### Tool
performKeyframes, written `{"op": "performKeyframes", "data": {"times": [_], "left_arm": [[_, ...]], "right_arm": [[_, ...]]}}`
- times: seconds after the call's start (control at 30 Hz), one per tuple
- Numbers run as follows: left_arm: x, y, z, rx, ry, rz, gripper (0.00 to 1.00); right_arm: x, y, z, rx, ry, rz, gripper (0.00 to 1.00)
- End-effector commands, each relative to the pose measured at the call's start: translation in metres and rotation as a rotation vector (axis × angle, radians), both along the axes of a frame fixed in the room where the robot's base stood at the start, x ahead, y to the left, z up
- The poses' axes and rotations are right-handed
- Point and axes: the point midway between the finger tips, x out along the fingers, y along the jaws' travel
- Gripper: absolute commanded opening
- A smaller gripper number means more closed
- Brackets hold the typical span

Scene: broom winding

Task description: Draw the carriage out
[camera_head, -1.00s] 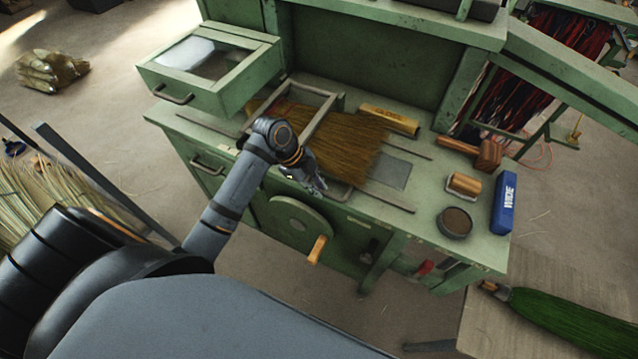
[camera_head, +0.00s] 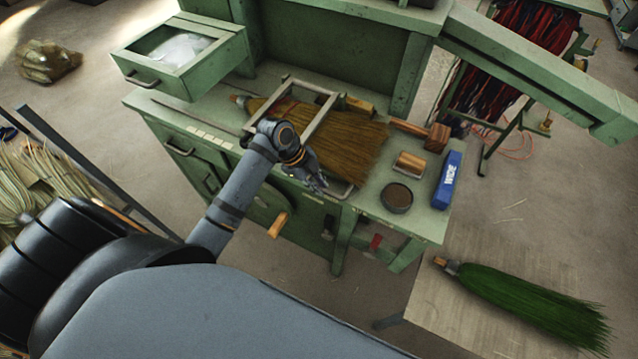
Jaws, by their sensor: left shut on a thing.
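The carriage (camera_head: 319,117) is a pale metal frame on the green bench top. A broom head of brown bristles (camera_head: 345,148) lies through it, its bristles spread to the right. A curved metal handle (camera_head: 347,191) shows at the carriage's near right side. My left gripper (camera_head: 318,183) is at this near side, shut on the carriage's handle; its fingertips are small and partly hide the grip. My right gripper is not in view.
An open green drawer (camera_head: 185,82) stands at the upper left. A wooden mallet (camera_head: 436,136), a wooden-topped block (camera_head: 409,163), a round dark tin (camera_head: 397,197) and a blue box (camera_head: 447,180) stand right of the bristles. A crank with wooden handle (camera_head: 277,225) hangs on the front.

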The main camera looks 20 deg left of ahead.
Motion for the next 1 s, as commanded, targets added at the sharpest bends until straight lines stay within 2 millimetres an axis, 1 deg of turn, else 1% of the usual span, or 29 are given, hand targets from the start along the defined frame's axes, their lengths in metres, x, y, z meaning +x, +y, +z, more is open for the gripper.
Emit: {"op": "performKeyframes", "data": {"times": [0.03,0.17,0.3,0.33,0.47,0.5,0.8,0.87,0.97,1.0], "left_arm": [[-0.001,-0.003,0.0,-0.01,0.004,-0.002,0.0],[-0.001,-0.003,-0.001,-0.012,0.004,-0.002,0.0],[-0.001,-0.004,-0.001,-0.013,0.005,-0.003,0.0],[-0.001,-0.004,-0.001,-0.013,0.005,-0.003,0.19],[-0.001,-0.003,0.0,-0.012,0.004,-0.002,0.36],[-0.001,-0.003,0.0,-0.011,0.004,-0.002,0.37],[-0.001,0.0,0.002,-0.006,0.0,-0.002,0.37],[-0.001,0.003,0.008,-0.003,-0.002,-0.002,0.37],[-0.004,0.011,0.026,-0.001,-0.003,-0.003,0.37],[-0.005,0.015,0.035,0.001,-0.004,-0.004,0.37]], "right_arm": [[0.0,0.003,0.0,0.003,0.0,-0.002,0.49],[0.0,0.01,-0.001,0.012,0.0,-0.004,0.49],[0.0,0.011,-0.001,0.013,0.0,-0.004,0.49],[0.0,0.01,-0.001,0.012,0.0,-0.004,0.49],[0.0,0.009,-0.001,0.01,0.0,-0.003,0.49],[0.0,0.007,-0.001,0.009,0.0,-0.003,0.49],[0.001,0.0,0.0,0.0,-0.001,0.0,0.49],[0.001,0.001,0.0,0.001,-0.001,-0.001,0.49],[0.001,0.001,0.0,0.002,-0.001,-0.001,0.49],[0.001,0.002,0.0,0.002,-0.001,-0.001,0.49]]}}
